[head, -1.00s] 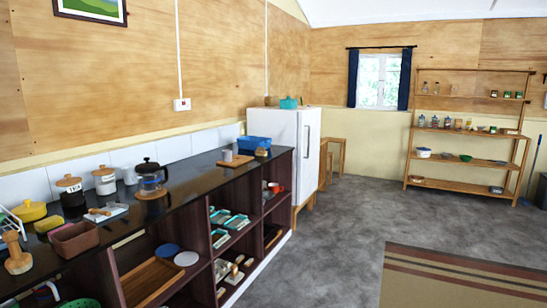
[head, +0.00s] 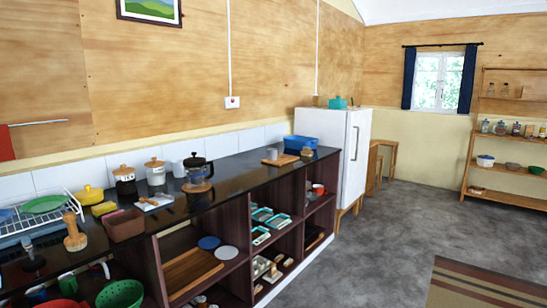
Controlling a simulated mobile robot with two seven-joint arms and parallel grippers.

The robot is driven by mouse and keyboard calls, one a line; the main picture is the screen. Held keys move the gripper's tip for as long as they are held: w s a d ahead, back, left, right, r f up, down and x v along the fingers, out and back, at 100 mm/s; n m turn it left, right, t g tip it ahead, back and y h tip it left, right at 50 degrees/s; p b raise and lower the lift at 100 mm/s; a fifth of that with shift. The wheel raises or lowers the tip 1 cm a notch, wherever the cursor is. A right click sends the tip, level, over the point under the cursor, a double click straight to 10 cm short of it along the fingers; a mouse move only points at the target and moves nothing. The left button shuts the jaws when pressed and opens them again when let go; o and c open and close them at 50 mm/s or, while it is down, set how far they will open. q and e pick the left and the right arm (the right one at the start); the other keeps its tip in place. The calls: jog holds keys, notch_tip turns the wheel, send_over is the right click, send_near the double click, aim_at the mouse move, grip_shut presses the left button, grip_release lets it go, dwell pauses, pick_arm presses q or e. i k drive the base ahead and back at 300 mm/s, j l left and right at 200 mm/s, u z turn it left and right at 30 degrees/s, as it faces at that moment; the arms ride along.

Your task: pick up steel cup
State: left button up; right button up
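A small pale grey cup (head: 272,154) stands on a wooden board (head: 281,160) on the dark counter, near the counter's far end. A second light grey cup or mug (head: 178,168) stands near the wall, just left of the French press (head: 197,172). Both are small in view, and I cannot tell for sure which one is steel. Neither of my grippers is in view.
The dark counter (head: 235,172) runs along the left wall with open shelves below. A blue bin (head: 300,143), canisters (head: 125,180), a brown box (head: 124,226) and a dish rack (head: 40,220) crowd it. A white fridge (head: 343,140) stands beyond. The grey floor (head: 380,245) is open.

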aim_at(272, 152)
jog(key=i+l+z, duration=0.2)
jog(key=i, duration=0.15)
jog(key=i+z, duration=0.55)
jog(key=i, duration=2.35)
jog(key=i+l+u, duration=0.2)
jog(key=i, duration=0.4)
jog(key=i+u, duration=0.15)
jog(key=i, duration=0.4)
jog(key=i+u, duration=0.2)
jog(key=u, duration=0.2)
jog(key=i+l+u, duration=0.1)
jog(key=u, duration=0.3)
jog(key=i+l+u, duration=0.2)
jog(key=u, duration=0.2)
jog(key=i, duration=0.1)
